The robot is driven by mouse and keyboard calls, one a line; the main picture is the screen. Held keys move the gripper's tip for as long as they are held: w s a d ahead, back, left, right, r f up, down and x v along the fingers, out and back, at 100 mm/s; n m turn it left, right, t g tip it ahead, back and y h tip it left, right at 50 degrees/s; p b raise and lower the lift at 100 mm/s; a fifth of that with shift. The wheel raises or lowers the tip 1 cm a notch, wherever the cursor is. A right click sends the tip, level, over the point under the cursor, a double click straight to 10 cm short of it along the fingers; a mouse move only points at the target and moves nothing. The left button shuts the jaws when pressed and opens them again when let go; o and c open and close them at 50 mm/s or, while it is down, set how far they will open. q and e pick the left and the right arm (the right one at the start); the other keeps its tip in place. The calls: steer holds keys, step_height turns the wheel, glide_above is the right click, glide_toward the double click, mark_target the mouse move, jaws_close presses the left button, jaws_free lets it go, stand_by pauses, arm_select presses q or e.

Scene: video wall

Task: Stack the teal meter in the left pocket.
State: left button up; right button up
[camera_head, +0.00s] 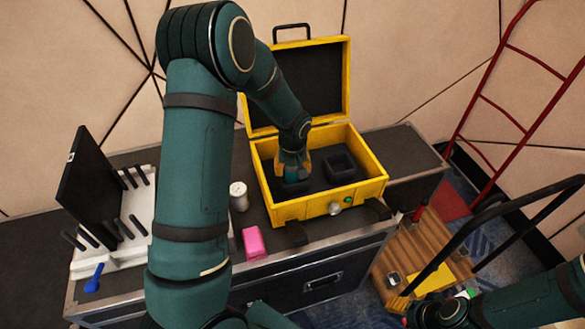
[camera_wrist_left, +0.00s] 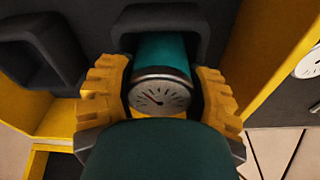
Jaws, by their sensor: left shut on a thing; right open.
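The teal meter (camera_wrist_left: 160,85), with a white round dial, is between the yellow fingers of my left gripper (camera_wrist_left: 160,98), which is shut on it. Its teal end lies within the dark rim of the left pocket (camera_wrist_left: 203,38) in the wrist view; how deep it sits I cannot tell. In the head view my left gripper (camera_head: 293,168) is down inside the open yellow case (camera_head: 300,208), at its left side, and hides the meter. The right pocket (camera_head: 340,168) is beside it. My right gripper (camera_head: 432,312) is open at the lower right, away from the case.
The case stands on a dark chest (camera_head: 320,250) with its lid (camera_head: 310,85) up. A white can (camera_head: 238,196) and a pink block (camera_head: 253,243) are left of it. A pegged white rack (camera_head: 115,225) stands further left. A wooden cart (camera_head: 410,255) is at right.

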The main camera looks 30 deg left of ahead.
arm_select(q)
steer(key=o, duration=1.3)
steer(key=shift+o, duration=0.2)
steer(key=shift+r+p, duration=0.55)
step_height(320, 180, up, 12)
steer(key=s+p, duration=0.1)
steer(key=p, duration=0.1)
steer(key=shift+s+d+f, duration=0.15)
steer(key=shift+d+f, duration=0.1)
steer(key=shift+d, duration=0.2)
steer(key=shift+f, duration=0.1)
